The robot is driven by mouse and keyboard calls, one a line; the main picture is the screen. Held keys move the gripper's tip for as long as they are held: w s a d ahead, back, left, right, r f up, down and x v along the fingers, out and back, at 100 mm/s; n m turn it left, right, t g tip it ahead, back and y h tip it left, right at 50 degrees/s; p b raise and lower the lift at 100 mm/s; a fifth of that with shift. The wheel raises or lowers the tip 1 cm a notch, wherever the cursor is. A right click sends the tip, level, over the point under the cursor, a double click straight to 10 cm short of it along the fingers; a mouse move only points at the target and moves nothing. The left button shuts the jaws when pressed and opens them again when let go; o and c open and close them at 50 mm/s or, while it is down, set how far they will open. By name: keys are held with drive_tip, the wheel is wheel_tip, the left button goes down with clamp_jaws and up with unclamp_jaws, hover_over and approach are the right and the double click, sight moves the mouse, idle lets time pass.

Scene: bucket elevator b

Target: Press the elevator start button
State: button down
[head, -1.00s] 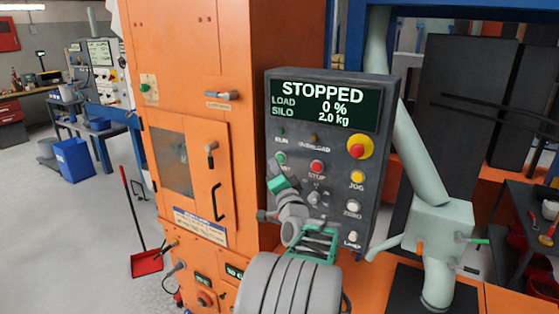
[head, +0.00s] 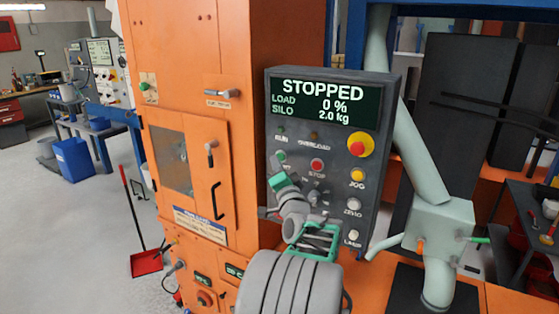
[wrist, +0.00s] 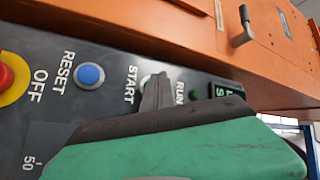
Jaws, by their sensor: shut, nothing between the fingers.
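The control panel (head: 335,180) stands upright on the orange machine, and its display (head: 323,103) reads STOPPED, LOAD 0 %, SILO 2.0 kg. The green start button (head: 281,157) is near the panel's left edge, below the RUN lamp. In the wrist view only a sliver of the start button (wrist: 146,79) shows beside its START label, as my finger covers the rest. My gripper (head: 276,162) is shut and empty, with its grey tips at the button. I cannot tell whether they touch it. The tips also show in the wrist view (wrist: 158,84).
The red STOP button (head: 317,164) is just right of the start button, and a red-and-yellow emergency knob (head: 359,145) is farther right. In the wrist view a blue RESET button (wrist: 90,75) is close by. The orange cabinet (head: 200,120) stands left of the panel.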

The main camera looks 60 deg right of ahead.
drive_tip(key=shift+d, duration=0.1)
drive_tip(key=shift+d+b, duration=0.3)
drive_tip(key=shift+d, duration=0.1)
idle(0.7)
drive_tip(key=shift+a, duration=0.8)
drive_tip(key=shift+s+a, duration=0.15)
drive_tip(key=shift+a, duration=1.1)
drive_tip(key=shift+s+a, duration=0.1)
drive_tip(key=shift+a, duration=1.15)
